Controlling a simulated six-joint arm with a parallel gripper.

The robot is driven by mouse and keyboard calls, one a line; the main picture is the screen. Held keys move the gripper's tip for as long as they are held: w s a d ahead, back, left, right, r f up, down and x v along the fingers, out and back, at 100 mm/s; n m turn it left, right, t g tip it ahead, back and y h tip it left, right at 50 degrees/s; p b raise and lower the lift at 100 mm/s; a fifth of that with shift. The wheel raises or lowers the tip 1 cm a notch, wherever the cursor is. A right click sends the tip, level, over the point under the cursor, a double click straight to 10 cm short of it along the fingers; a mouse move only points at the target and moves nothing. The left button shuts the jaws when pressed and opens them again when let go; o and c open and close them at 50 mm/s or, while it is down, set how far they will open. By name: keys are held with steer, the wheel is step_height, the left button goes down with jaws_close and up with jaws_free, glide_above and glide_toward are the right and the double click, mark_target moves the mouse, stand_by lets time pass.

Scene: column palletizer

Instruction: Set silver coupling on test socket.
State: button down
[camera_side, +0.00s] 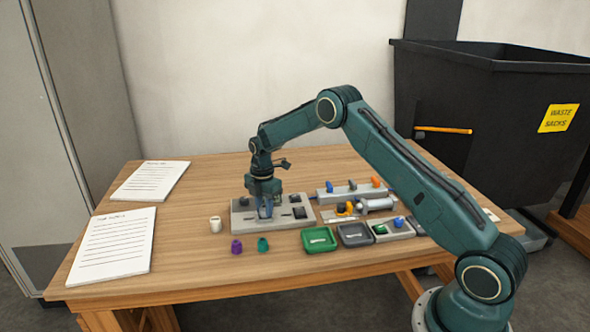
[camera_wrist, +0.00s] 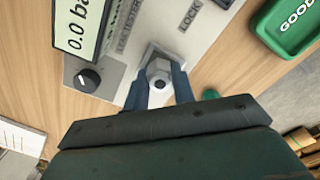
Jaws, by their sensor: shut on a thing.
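The silver coupling (camera_wrist: 160,72) shows in the wrist view as a pale grey round piece with a dark hole, between my two blue fingers. My gripper (camera_wrist: 160,86) is shut on it; in the side view my gripper (camera_side: 265,211) points down at the grey tester block. The test socket (camera_wrist: 151,51) is a square recess in that block, right behind the coupling in the wrist view. The coupling is over or in the socket; I cannot tell whether it is seated. In the side view my fingers hide it.
The tester block (camera_side: 243,221) has a display (camera_wrist: 80,25) and a dark knob (camera_wrist: 89,80). A green tray (camera_side: 318,249) and grey tray (camera_side: 353,243) lie right. Papers lie left.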

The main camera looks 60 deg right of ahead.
mark_target(264, 206)
steer(key=shift+r, duration=0.8)
steer(key=shift+f, duration=0.85)
stand_by(1.1)
steer(key=c, duration=1.5)
jaws_free()
steer(key=shift+o, duration=0.2)
steer(key=shift+r, duration=0.15)
step_height(264, 206, up, 11)
